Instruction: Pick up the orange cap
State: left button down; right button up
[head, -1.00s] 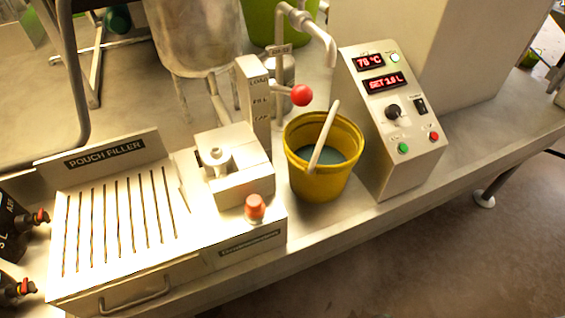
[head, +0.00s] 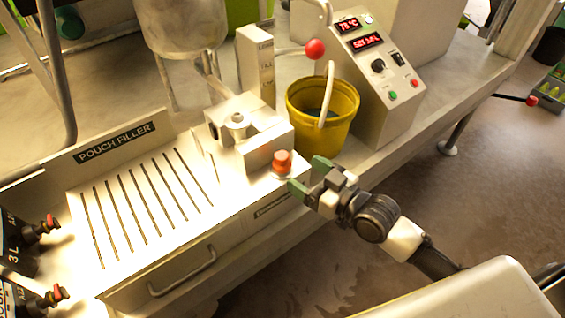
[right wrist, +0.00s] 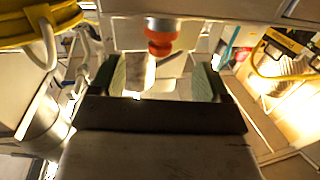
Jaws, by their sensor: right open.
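The orange cap (head: 282,160) sits upright on a small white base at the front right corner of the pouch filler (head: 120,150). My right gripper (head: 309,177) is open, its green-padded fingertips just right of the cap and apart from it in the head view. In the right wrist view the orange cap (right wrist: 160,38) shows above and between the two open fingers (right wrist: 165,80), with nothing held. My left gripper is not in view.
A yellow bucket (head: 308,122) with a raised pale handle stands behind my right gripper, near a red-knobbed lever (head: 315,49). A control box (head: 385,100) stands to its right. Black pouches with red taps (head: 47,224) are at the left. Floor shows right of the bench.

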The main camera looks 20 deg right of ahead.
aim_at(286, 164)
jog(key=shift+x, duration=1.1)
jog(key=shift+f+x, duration=0.15)
jog(key=shift+x, duration=1.25)
jog(key=shift+f+x, duration=0.2)
jog(key=shift+x, duration=1.15)
jog(key=shift+s, duration=0.1)
jog(key=shift+c, duration=0.2)
jog(key=c, duration=1)
